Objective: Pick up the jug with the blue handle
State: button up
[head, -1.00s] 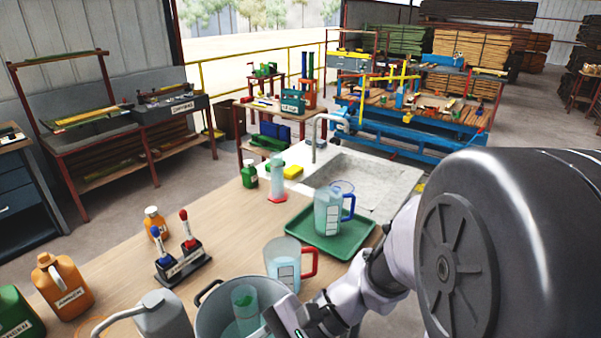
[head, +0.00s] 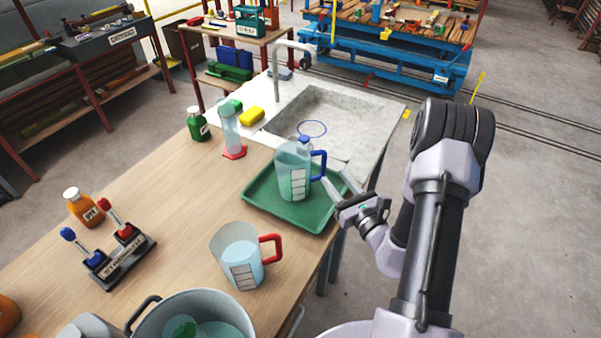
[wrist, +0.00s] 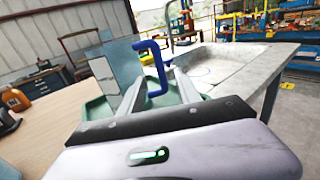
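The jug with the blue handle (head: 293,172) stands upright on a green tray (head: 262,208) and holds pale liquid. Its blue handle (head: 321,166) points right, toward my gripper (head: 335,179). My gripper is open, with its two fingertips close to the handle's right side. In the wrist view the blue handle (wrist: 152,68) shows between the fingers of my gripper (wrist: 158,80), with the clear jug (wrist: 112,75) on the left. I cannot tell whether the fingers touch the handle.
A jug with a red handle (head: 238,258) stands on the bench nearer to me, beside a large pot (head: 150,320). A measuring cylinder (head: 230,130), a green bottle (head: 198,122) and a sink (head: 330,120) lie beyond the tray. The floor right of the bench is clear.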

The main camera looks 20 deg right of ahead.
aim_at(325, 165)
jog(key=w, duration=0.5)
jog(key=w+b, duration=0.1)
jog(key=w, duration=0.1)
jog(key=shift+w+a+r, duration=0.2)
jog(key=shift+w+a, duration=0.05)
grip_shut()
dwell(1.0)
